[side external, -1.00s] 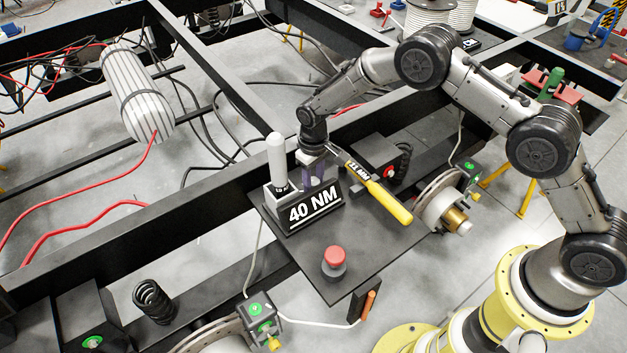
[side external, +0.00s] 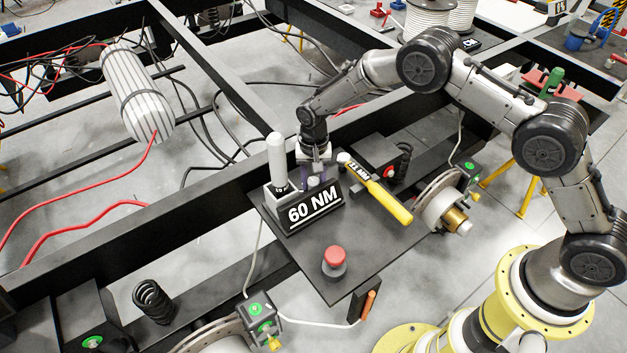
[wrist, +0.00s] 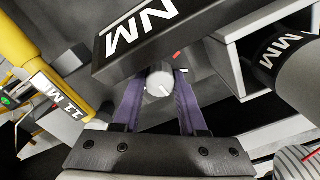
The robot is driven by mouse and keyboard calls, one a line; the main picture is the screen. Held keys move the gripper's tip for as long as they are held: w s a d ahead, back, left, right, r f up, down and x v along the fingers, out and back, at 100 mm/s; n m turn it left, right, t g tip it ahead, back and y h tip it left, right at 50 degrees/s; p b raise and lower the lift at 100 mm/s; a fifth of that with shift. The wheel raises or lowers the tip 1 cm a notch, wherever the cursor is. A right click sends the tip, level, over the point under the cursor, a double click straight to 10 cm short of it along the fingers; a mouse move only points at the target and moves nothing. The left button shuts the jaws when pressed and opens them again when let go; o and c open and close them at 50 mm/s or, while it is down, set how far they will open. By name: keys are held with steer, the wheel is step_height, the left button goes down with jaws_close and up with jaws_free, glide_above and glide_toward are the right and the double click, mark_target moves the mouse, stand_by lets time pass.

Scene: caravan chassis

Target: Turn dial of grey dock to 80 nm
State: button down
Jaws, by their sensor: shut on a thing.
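The grey dock (side external: 279,211) stands on the dark plate, and its sign (side external: 313,208) reads 60 NM. The dial (wrist: 159,84) is a small light-grey round knob with a pointer line, behind the sign in the wrist view. A red mark (wrist: 177,55) shows near it. My gripper (wrist: 156,98) has its purple fingers on either side of the dial and is shut on it. In the side view my gripper (side external: 315,178) is behind the sign, which partly hides its fingers. A white-grey tool handle (side external: 276,158) stands upright in the dock, left of my gripper.
A yellow-handled tool marked 11 MM (side external: 376,189) lies close to the right of my gripper. A red button (side external: 334,261) is on the dark plate (side external: 375,250) in front. A black chassis beam (side external: 180,205) runs behind the dock. The plate's front right is clear.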

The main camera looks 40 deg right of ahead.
steer(key=shift+m, duration=0.4)
steer(key=shift+c, duration=2.3)
jaws_free()
steer(key=shift+s, duration=0.1)
